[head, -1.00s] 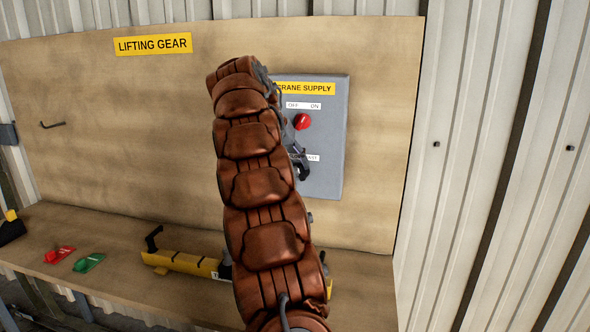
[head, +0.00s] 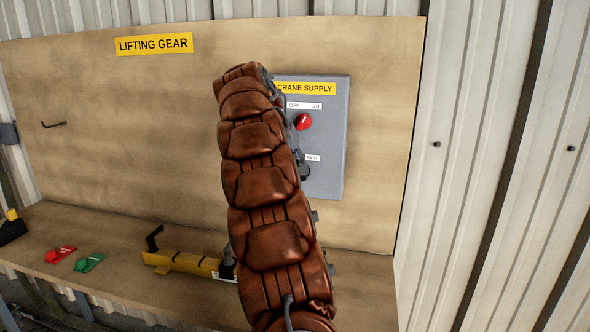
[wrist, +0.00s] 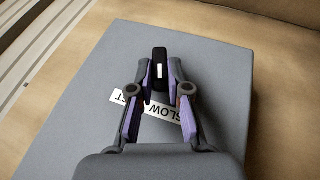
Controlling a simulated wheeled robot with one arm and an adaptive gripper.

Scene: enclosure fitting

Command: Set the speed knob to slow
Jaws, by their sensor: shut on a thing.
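The speed knob (wrist: 160,62) is a black bar-shaped handle with a white mark, on the grey crane supply box (head: 329,180). My gripper (wrist: 160,76) is shut on the knob, one purple-padded finger on each side. In the wrist view the white mark runs along the bar, between the fingertips. The SLOW label (wrist: 160,110) lies partly behind the right finger, and the FAST label (wrist: 120,97) is mostly covered by the left one. In the head view the FAST label (head: 312,158) shows, while my arm hides SLOW and most of the gripper.
A red knob (head: 303,122) sits higher on the box below the OFF and ON labels. A hook (head: 53,125) sticks out of the board.

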